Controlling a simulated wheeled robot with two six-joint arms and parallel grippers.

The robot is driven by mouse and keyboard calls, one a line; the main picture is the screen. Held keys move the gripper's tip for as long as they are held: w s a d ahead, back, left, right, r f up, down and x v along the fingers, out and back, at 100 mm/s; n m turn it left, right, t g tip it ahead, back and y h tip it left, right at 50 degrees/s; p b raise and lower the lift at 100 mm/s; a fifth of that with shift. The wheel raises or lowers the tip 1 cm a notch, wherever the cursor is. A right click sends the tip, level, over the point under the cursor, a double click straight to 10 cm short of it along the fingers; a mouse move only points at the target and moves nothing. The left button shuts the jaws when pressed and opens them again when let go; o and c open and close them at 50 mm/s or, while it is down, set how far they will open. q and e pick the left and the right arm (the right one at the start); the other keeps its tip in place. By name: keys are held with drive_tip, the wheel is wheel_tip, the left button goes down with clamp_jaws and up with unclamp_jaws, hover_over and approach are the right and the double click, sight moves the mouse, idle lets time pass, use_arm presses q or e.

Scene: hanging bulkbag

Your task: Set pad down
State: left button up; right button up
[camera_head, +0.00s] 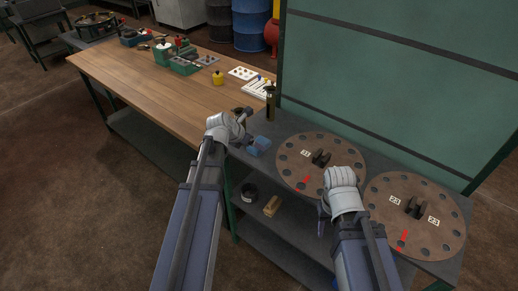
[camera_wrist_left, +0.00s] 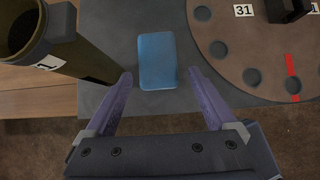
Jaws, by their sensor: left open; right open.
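The blue pad (camera_head: 259,146) lies on the dark grey bench top, left of the nearer round disc. In the left wrist view the pad (camera_wrist_left: 157,58) lies flat just beyond and between the spread fingertips of my left gripper (camera_wrist_left: 160,74). That gripper is open, with a gap between each finger and the pad; I cannot tell its exact height above the bench. My right gripper (camera_head: 322,216) is open at the bench's front edge, below the nearer disc, partly hidden by its wrist.
Two brown discs with holes and red marks, the left one (camera_head: 292,153) and the right one (camera_head: 440,211), take up much of the grey bench. An olive tube (camera_wrist_left: 45,45) stands close to my left finger. A yellow-brown block (camera_head: 272,206) lies on the lower shelf. A wooden table (camera_head: 150,80) adjoins.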

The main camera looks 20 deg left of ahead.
use_arm(q)
drive_tip(key=shift+w+b+x, duration=0.25)
drive_tip(key=shift+b+x, duration=1.6)
drive_tip(key=shift+x, duration=0.8)
drive_tip(key=shift+r, duration=0.25)
use_arm(e)
wheel_tip(320, 180, down, 4)
drive_tip(key=shift+r, duration=0.15)
use_arm(q)
drive_tip(key=shift+a, duration=0.1)
drive_tip(key=shift+c, duration=0.2)
